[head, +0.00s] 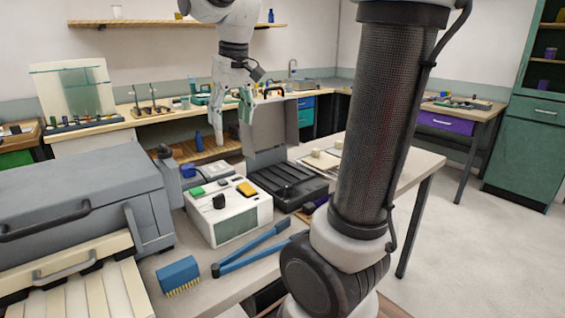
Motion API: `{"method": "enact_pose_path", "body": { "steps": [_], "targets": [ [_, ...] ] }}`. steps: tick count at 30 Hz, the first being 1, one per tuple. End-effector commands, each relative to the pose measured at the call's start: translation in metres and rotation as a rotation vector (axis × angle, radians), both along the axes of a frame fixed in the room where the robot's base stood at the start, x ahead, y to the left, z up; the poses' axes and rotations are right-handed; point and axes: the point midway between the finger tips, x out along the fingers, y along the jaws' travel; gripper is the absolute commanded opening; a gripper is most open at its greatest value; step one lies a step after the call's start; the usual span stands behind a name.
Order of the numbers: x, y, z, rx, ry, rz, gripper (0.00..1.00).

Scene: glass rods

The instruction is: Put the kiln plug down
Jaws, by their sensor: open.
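My gripper (231,122) points down above the back of the bench, its two fingers spread apart with nothing seen between them. The grey kiln-like box (80,195) stands at the left, with a dark round knob at its back right corner. A small blue block (188,170) sits on a grey unit behind the white control box, below and left of my gripper and apart from it. It may be the kiln plug, but I cannot tell for sure.
The white control box (228,218) has green, black and yellow parts. An open dark case (288,186) stands beside it, its raised lid close to my gripper. Blue-handled tongs (250,251) and a blue brush (178,272) lie in front. The bench's right end (405,165) has bare room.

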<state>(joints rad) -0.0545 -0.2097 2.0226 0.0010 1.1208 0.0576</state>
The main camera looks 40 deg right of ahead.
Motion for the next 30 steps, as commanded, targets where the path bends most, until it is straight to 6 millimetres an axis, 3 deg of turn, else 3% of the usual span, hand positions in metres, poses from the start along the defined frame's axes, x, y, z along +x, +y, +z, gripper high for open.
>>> {"method": "enact_pose_path", "body": {
  "steps": [1,3,6,10,15,30],
  "targets": [
    [-0.033,-0.005,-0.002,0.000,-0.029,-0.001,0.60],
    [-0.073,-0.010,-0.011,-0.001,-0.065,-0.002,0.60],
    [-0.119,-0.015,-0.030,-0.004,-0.110,-0.002,0.60],
    [-0.158,-0.019,-0.054,-0.008,-0.148,-0.003,0.60],
    [-0.177,-0.021,-0.069,-0.011,-0.168,-0.002,0.60],
    [-0.178,-0.020,-0.069,-0.011,-0.168,-0.002,0.60]
  ]
}}
